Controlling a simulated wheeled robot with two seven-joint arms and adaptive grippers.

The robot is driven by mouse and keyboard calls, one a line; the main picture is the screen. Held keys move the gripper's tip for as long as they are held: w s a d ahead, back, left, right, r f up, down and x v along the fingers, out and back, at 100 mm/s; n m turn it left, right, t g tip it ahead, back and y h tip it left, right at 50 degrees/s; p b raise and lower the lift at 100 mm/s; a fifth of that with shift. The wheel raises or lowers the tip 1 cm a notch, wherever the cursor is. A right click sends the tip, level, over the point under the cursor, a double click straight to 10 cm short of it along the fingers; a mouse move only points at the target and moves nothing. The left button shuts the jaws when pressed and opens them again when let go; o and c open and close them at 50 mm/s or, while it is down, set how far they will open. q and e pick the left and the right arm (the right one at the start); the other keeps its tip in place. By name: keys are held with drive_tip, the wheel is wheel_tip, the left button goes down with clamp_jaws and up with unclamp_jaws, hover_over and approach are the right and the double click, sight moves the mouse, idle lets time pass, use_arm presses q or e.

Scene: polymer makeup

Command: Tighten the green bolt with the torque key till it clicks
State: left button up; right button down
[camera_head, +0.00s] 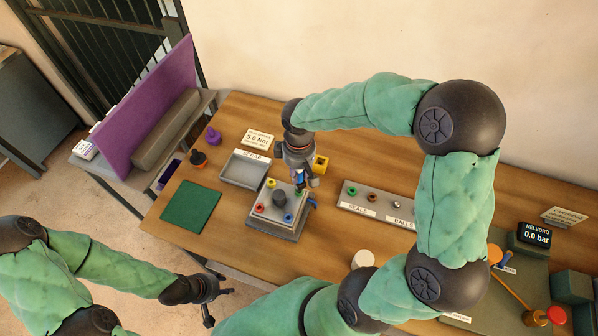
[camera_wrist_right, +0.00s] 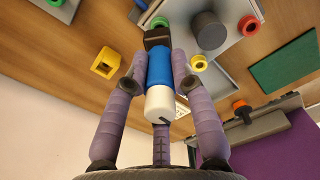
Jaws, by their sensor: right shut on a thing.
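My right gripper (camera_head: 300,180) is shut on the torque key (camera_wrist_right: 159,70), which has a blue and white body and a black head. It hangs at the back right corner of the grey fixture block (camera_head: 263,229). In the right wrist view the green bolt (camera_wrist_right: 158,21) shows just beyond the key's black head. Whether the head touches the bolt cannot be told. In the head view the gripper hides that corner. Yellow (camera_head: 271,183), red (camera_head: 260,208) and blue (camera_head: 288,217) bolts surround a dark central cylinder (camera_head: 279,199). My left gripper (camera_head: 222,306) is open and empty, near the table's front edge.
A grey scrap tray (camera_head: 244,171) and a green mat (camera_head: 191,206) lie left of the block. A yellow block (camera_head: 321,163) stands close behind the right gripper. A tray of seals and balls (camera_head: 376,205) lies to the right. A pressure display (camera_head: 534,235) reads 0.0 bar.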

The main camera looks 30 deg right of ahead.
drive_tip(key=shift+m, duration=0.6)
drive_tip(key=shift+m+b, duration=0.45)
drive_tip(key=shift+m, duration=0.45)
drive_tip(key=shift+m, duration=0.6)
drive_tip(key=c, duration=1)
unclamp_jaws()
drive_tip(key=shift+o, duration=0.2)
wheel_tip(320, 180, up, 12)
